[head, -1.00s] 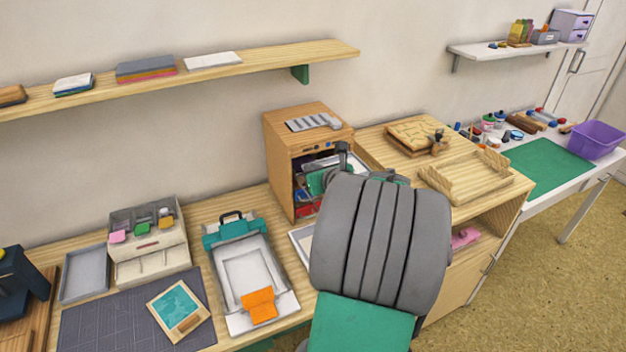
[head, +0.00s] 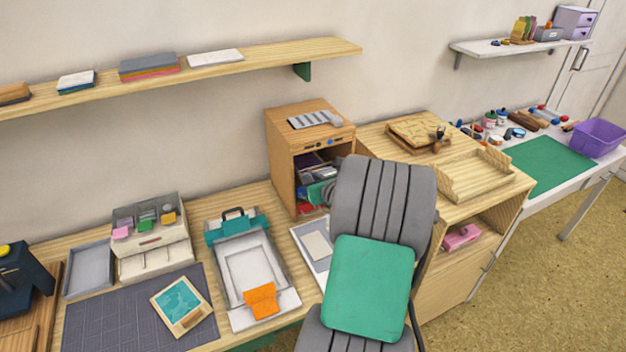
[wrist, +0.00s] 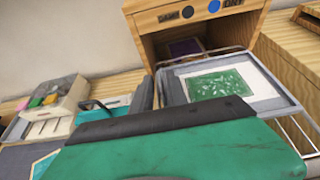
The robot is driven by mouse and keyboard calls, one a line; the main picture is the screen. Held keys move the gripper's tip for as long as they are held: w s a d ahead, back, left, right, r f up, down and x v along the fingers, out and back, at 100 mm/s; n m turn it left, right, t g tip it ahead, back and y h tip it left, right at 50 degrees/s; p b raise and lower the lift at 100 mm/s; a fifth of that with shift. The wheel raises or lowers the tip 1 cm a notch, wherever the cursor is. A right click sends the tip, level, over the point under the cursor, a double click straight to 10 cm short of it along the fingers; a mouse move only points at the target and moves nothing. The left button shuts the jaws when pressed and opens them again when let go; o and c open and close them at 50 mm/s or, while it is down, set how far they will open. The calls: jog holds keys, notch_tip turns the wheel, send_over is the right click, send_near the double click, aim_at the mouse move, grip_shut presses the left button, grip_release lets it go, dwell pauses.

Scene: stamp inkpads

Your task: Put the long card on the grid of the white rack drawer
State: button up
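The wooden cabinet (head: 291,160) stands open at the front on the bench, with darker items inside. In the wrist view, a white wire rack drawer (wrist: 301,128) sticks out of the cabinet (wrist: 146,22). A grey-edged tray with a white sheet and a green print (wrist: 218,84) lies over the rack. My gripper (head: 321,192) is at the cabinet front, mostly hidden by my arm.
A teal and white press (head: 236,226) stands left of the cabinet. A drawer box with inkpads (head: 150,240), a grey tray (head: 88,271) and a dark mat (head: 105,325) lie further left. A wooden tray (head: 470,180) stands right. The green mat (head: 545,165) is mostly clear.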

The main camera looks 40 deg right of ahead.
jog(key=shift+o, duration=0.7)
jog(key=shift+r, duration=0.1)
